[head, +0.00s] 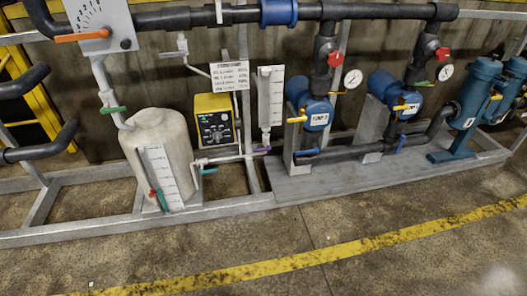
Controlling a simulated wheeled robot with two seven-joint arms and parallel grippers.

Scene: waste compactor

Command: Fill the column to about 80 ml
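The column (265,95) is a slim upright tube beside a white graduated scale (277,92), in the middle of the head view. Its markings and any liquid level are too small to read. A purple valve handle (263,149) sits on the pipe at its foot. A teal valve handle (208,171) is on the pipe near the off-white tank (180,140). The tank has its own tilted scale (165,180) in front. A green handle (113,110) is on the pipe above the tank. No gripper shows in the view.
A yellow control box (214,120) stands behind the pipework, under a printed sign (230,76). Two blue pumps (318,113) (408,108) with red-handled valves and gauges are on the right. A grey frame (105,228) borders open floor with a yellow line (300,259).

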